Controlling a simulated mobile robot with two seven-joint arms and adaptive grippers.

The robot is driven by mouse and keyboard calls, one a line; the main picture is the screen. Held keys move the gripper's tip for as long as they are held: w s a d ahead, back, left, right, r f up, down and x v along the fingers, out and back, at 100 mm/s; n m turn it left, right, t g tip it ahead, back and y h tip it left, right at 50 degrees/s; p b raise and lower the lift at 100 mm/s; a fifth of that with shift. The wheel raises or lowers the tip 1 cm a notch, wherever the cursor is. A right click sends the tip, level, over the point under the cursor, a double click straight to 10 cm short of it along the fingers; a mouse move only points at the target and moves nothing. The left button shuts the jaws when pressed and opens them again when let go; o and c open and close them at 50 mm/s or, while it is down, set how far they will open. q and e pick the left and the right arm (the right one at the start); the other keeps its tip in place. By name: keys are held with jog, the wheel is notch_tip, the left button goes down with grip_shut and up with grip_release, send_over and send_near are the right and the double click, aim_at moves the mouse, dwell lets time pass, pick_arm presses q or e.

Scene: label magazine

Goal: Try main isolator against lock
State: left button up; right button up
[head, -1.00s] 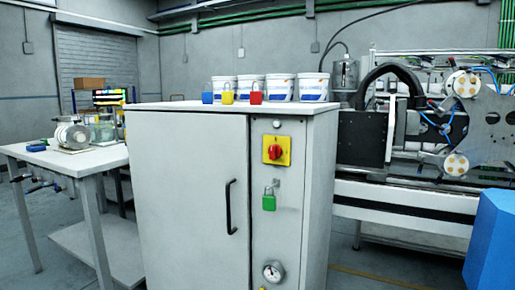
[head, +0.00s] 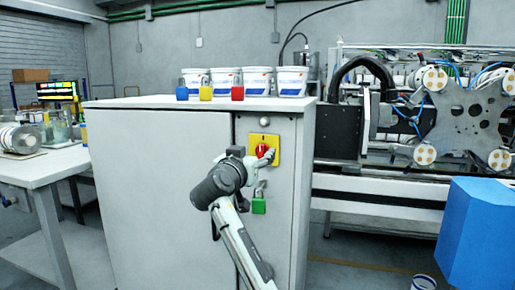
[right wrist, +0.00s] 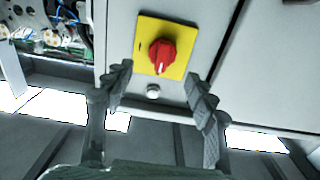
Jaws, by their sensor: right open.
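The main isolator is a red rotary knob (head: 262,149) on a yellow plate (head: 274,142) on the grey cabinet's front. A green padlock (head: 258,206) hangs by its shackle on a hasp just below it. My right gripper (head: 264,158) is in front of the isolator and partly covers its lower part. The right wrist view, upside down against the head view, shows the red knob (right wrist: 161,56) ahead between the two spread fingers (right wrist: 158,76). The fingers are open and empty, apart from the knob. The padlock is outside the wrist view. My left gripper is not in view.
Blue, yellow and red padlocks (head: 208,93) and several white tubs (head: 258,81) stand on the cabinet top (head: 130,102). A round white lamp (head: 264,122) sits above the isolator. A machine (head: 420,120) and blue block (head: 478,230) are right, a workbench (head: 50,165) left.

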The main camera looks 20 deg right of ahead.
aim_at(261, 150)
jog(key=x, duration=0.5)
jog(key=shift+p, duration=0.35)
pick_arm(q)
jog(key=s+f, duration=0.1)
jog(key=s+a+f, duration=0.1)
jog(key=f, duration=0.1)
pick_arm(e)
jog(key=c, duration=1.1)
jog(key=shift+a+f, duration=0.1)
jog(key=shift+c, duration=0.2)
jog(key=shift+f+m+b, duration=0.15)
jog(key=shift+m+b, duration=0.25)
jog(key=shift+b, duration=0.65)
jog(key=shift+s+m+b, duration=0.1)
jog(key=shift+m+b, duration=0.5)
jog(key=shift+b, duration=0.3)
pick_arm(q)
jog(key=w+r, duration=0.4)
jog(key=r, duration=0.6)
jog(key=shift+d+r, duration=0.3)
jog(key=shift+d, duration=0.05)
